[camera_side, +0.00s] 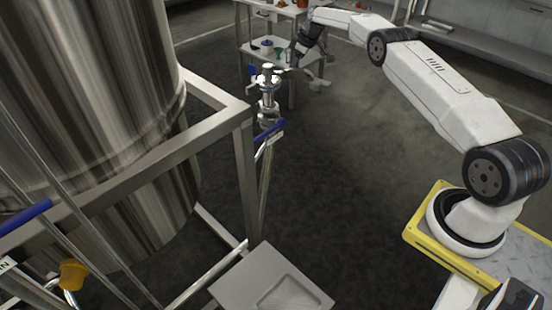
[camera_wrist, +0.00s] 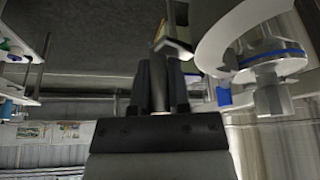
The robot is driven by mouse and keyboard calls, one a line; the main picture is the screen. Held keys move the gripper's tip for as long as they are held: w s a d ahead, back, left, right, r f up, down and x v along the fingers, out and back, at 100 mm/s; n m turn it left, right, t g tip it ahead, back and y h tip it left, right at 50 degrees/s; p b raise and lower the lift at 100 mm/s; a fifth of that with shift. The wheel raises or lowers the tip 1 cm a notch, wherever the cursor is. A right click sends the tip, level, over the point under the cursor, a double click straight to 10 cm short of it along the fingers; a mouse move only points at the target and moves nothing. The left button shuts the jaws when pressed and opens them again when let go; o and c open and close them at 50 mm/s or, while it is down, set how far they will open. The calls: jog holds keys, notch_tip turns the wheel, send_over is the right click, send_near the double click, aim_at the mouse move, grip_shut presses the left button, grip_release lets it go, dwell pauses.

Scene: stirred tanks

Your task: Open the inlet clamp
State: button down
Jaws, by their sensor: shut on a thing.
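My gripper (camera_side: 300,58) is at the top centre of the side view, pointing down, right of a steel pipe fitting (camera_side: 267,85). In the wrist view its dark fingers (camera_wrist: 160,88) are close together on a thin piece that they largely hide. A bright metal piece (camera_wrist: 174,46) shows just beyond the fingertips, and a grey lobed metal piece (camera_side: 318,80) shows below the gripper in the side view; it looks like the clamp. A pale curved band (camera_wrist: 228,38) and a blue-ringed fitting (camera_wrist: 270,60) lie to the right. I cannot tell whether the clamp is open.
A large steel tank (camera_side: 90,110) in a metal frame (camera_side: 215,125) fills the left. Blue-handled valves (camera_side: 268,131) stick out near the fitting. A shelf table (camera_side: 285,48) with small items stands behind. Open floor (camera_side: 330,170) lies between frame and arm base.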

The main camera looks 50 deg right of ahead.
jog(key=c, duration=0.9)
grip_release()
jog(key=shift+r, duration=0.15)
jog(key=shift+v, duration=3.75)
jog(key=shift+s, duration=0.1)
